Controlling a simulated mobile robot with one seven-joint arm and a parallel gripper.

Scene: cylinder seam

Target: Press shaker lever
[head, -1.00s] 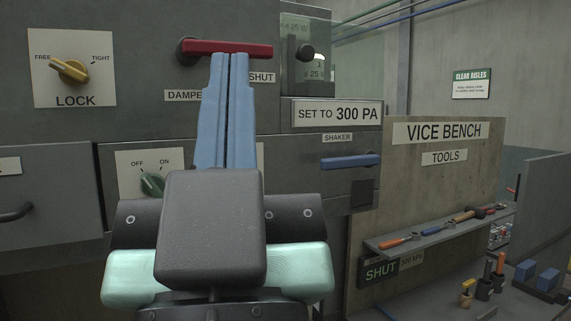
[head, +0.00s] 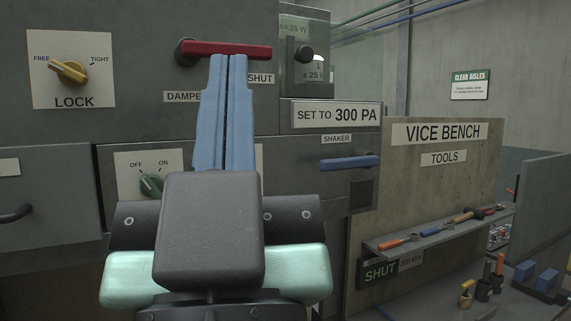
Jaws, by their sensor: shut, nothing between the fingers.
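The shaker lever is a blue horizontal handle (head: 350,162) under the SHAKER label (head: 337,139), on the grey cabinet in the right half of the head view. It looks level. My gripper (head: 232,60) has blue fingers that lie side by side, shut and empty, pointing up and away in front of the cabinet. Its fingertips appear left of and higher than the shaker lever, just below the red damper handle (head: 228,50) in the picture. I cannot tell whether they touch that handle. The lever is apart from my gripper.
A yellow LOCK knob (head: 70,72) is at the upper left, and a green OFF/ON knob (head: 151,186) is left of my fingers. A clear panel with a dark knob (head: 305,54) is above the 300 PA sign (head: 337,115). A tool shelf (head: 440,237) stands at the right.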

